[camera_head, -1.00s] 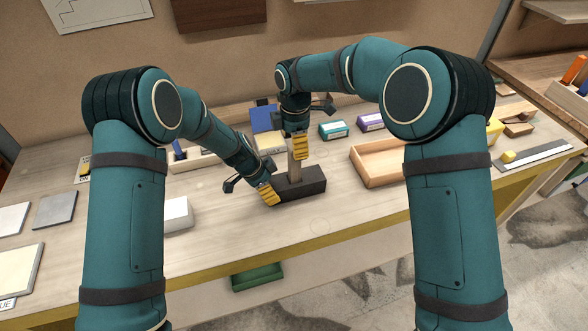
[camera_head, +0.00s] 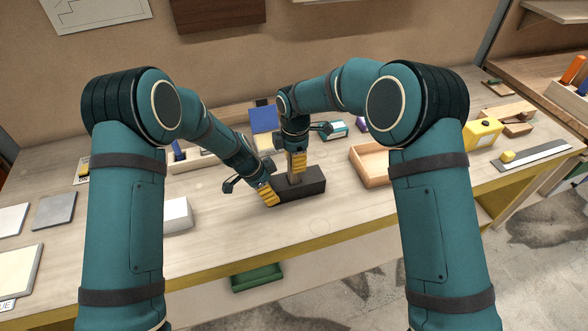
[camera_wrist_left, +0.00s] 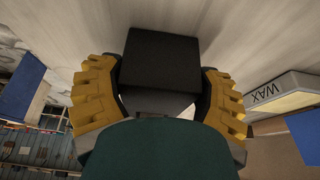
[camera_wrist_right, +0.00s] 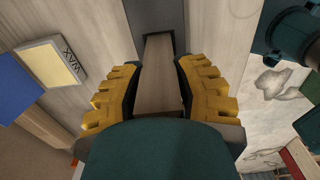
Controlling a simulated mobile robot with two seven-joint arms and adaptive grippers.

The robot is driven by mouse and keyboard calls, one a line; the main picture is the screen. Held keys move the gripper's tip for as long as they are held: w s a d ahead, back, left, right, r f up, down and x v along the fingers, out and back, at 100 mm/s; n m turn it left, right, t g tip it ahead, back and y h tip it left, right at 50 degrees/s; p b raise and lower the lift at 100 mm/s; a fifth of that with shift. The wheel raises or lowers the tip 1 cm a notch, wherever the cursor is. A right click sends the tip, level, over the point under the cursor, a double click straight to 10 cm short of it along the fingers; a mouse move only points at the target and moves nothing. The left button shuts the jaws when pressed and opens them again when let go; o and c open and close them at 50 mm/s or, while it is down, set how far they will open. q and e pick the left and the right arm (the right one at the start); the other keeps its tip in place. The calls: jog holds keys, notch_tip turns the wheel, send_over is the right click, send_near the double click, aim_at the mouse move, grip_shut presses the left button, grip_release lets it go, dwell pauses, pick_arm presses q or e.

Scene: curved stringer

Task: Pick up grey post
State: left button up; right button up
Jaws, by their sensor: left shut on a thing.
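The grey post (camera_head: 296,178) stands upright in a dark block (camera_head: 313,186) on the workbench; the right wrist view shows it as a pale grey-brown bar (camera_wrist_right: 160,75). My right gripper (camera_head: 297,173) points down with its fingers on either side of the post, hiding its upper part. In the right wrist view (camera_wrist_right: 158,68) the fingers lie very close to the post; whether they press on it is unclear. My left gripper (camera_head: 272,200) is shut on the left end of the dark block, which also shows between its fingers in the left wrist view (camera_wrist_left: 160,60).
An open wooden tray (camera_head: 369,176) lies right of the block. A white box (camera_head: 177,214) lies to the left. The bench front is clear near the yellow edge (camera_head: 235,263).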

grip_shut()
jog(key=shift+r, duration=0.1)
notch_tip(320, 180, up, 10)
jog(key=shift+f, duration=0.1)
dwell(0.4)
pick_arm(q)
jog(key=o, duration=1.3)
jog(key=shift+c, duration=0.2)
jog(key=shift+v, duration=2.5)
